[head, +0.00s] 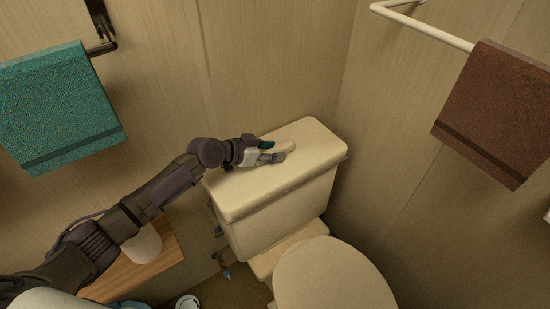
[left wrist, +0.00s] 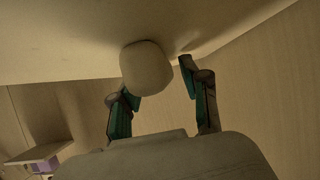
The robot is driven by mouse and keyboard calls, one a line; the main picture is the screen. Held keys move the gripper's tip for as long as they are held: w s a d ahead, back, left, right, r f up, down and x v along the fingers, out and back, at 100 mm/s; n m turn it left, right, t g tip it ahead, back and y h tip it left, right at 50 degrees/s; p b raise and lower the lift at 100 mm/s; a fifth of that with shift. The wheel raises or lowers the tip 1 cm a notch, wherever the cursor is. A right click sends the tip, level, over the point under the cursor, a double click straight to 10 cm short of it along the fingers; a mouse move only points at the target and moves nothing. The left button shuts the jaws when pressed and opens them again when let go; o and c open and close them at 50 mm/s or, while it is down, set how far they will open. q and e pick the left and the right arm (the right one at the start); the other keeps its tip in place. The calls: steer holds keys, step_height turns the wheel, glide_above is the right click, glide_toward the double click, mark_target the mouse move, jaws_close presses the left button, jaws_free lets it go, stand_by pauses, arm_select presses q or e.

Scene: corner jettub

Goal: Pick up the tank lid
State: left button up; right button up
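The cream tank lid (head: 310,140) lies flat on top of the toilet tank (head: 285,215). It fills the upper part of the left wrist view (left wrist: 60,35). A rounded cream knob or handle (left wrist: 147,68) stands out from the lid, and in the head view its pale shape (head: 283,148) shows by the fingertips. My left gripper (head: 270,151) is over the lid's middle. In the left wrist view its fingers (left wrist: 163,88) are spread, with the knob between them. A gap shows on the knob's right side; contact on its left is unclear. My right gripper is not in view.
The closed toilet seat cover (head: 335,275) is in front of the tank. Walls close in behind and to the right. A green towel (head: 60,105) hangs at left, a brown towel (head: 495,115) at right. A wooden shelf (head: 150,262) holding a white roll is under my left arm.

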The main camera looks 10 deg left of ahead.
arm_select(q)
jaws_close()
steer(key=shift+r, duration=0.15)
